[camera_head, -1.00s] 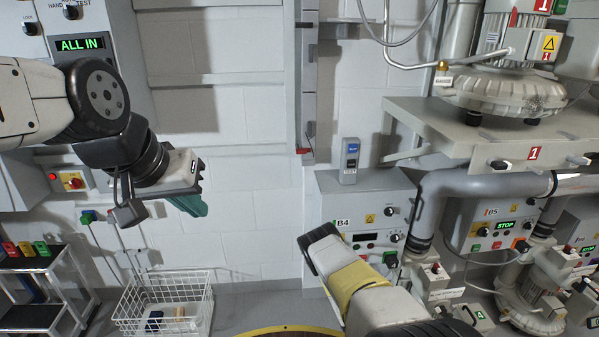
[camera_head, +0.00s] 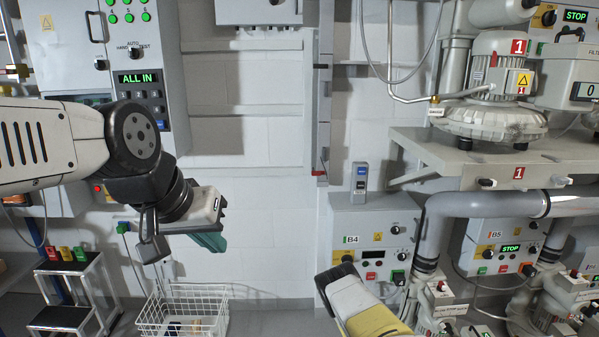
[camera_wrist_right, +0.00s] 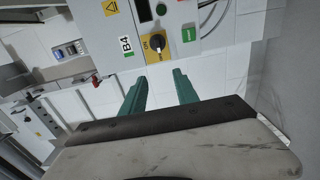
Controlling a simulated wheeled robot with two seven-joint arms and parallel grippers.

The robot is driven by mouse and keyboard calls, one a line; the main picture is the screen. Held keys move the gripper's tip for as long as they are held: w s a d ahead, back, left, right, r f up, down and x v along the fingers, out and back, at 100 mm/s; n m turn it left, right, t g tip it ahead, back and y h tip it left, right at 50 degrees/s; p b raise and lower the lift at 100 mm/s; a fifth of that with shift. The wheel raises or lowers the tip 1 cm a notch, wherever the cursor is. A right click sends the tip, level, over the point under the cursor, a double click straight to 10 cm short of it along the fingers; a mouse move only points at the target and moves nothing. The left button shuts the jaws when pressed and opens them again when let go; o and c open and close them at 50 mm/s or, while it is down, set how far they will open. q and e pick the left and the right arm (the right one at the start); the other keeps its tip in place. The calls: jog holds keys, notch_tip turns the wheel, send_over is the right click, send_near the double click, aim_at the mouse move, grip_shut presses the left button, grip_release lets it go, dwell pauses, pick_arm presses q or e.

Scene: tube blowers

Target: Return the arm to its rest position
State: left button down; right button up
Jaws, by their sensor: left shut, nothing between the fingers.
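My left arm comes in from the left in the head view and its gripper (camera_head: 210,241), with green fingers, hangs in front of the white wall, empty and shut. My right arm shows at the bottom of the head view as a white and yellow link; its fingers are hidden there. In the right wrist view my right gripper (camera_wrist_right: 160,82) has two green fingers standing apart with nothing between them. The B4 control box (camera_wrist_right: 160,22) is beyond the fingertips.
A wire basket (camera_head: 183,310) stands on the floor below my left gripper. A small step rack (camera_head: 72,268) is at the left. The B4 box (camera_head: 371,240) is on the wall beside my right arm, with a grey pipe (camera_head: 480,202) and a shelf (camera_head: 460,168) to its right.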

jog(key=w+d+r+m+g+h, duration=0.2)
jog(key=w+r+m, duration=0.3)
jog(key=r, duration=0.4)
jog(key=w+d+r+m+g+h, duration=0.1)
jog(key=w+d+r+m+h, duration=0.15)
jog(key=w+r, duration=0.6)
jog(key=s+a+r+m+g+y, duration=0.1)
jog(key=s+r+m+g, duration=0.15)
jog(key=r, duration=0.65)
jog(key=s+a+r+m+g+y, duration=0.1)
jog(key=s+r+m, duration=0.25)
jog(key=r, duration=0.65)
jog(key=s+a+r+m+g+y, duration=0.1)
jog(key=s+a+r+y, duration=0.15)
jog(key=s+r, duration=0.6)
jog(key=s+a+r+m+g+y, duration=0.1)
jog(key=s+a+r+m+g, duration=0.15)
jog(key=s+r, duration=0.65)
jog(key=s+a+g, duration=0.1)
jog(key=s+a, duration=0.2)
jog(key=s, duration=2.2)
jog(key=shift+s+r+m+g+y, duration=0.15)
jog(key=shift+r+m+g+y, duration=0.15)
jog(key=shift+r+m+g, duration=0.15)
